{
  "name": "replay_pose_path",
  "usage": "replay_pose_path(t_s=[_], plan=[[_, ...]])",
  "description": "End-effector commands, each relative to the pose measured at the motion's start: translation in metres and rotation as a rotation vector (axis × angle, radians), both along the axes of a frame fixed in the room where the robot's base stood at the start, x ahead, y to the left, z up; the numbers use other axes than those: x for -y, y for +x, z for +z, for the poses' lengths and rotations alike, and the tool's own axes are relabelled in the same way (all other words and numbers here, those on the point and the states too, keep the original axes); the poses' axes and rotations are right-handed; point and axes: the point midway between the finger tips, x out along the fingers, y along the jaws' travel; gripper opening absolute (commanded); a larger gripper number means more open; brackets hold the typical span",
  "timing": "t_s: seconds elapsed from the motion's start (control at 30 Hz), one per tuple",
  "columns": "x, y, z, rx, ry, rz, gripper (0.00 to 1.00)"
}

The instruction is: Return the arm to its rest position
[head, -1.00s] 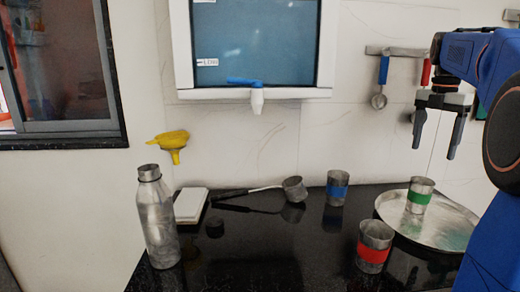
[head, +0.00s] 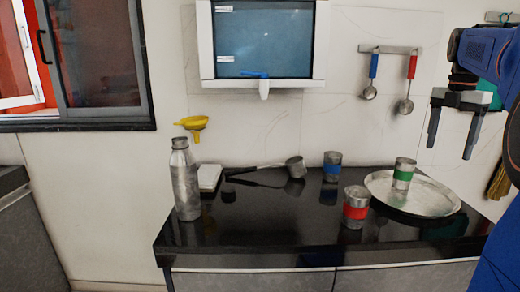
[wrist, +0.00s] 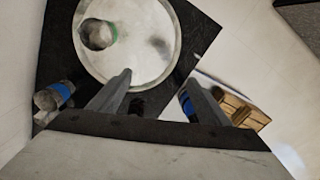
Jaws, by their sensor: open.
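My gripper (head: 450,148) hangs at the right of the head view, fingers pointing down and apart, with nothing between them. It is in front of the white wall, above the height of the round metal tray (head: 445,205) and clear of the counter. My arm's blue links come in from the right edge. In the wrist view my gripper (wrist: 157,80) has its two fingers spread. The tray (wrist: 150,70) and the green-banded cup (wrist: 97,34) on it lie beyond the fingers.
The black counter (head: 280,225) holds a metal bottle (head: 184,185), a red-banded cup (head: 355,208), a blue-banded cup (head: 332,167) and a ladle (head: 295,167). Two utensils (head: 410,85) hang on the wall left of my gripper. A water dispenser (head: 263,45) is mounted mid-wall.

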Motion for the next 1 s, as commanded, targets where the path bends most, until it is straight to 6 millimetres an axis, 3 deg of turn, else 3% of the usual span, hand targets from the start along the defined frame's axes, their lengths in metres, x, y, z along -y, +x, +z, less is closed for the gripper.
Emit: replay_pose_path(t_s=[0.57,0.77,1.0], plan=[[-0.061,-0.022,-0.020,0.067,-0.026,-0.277,0.71],[-0.103,-0.043,-0.041,0.120,-0.027,-0.486,0.71],[-0.161,-0.081,-0.081,0.205,0.008,-0.819,0.71]])
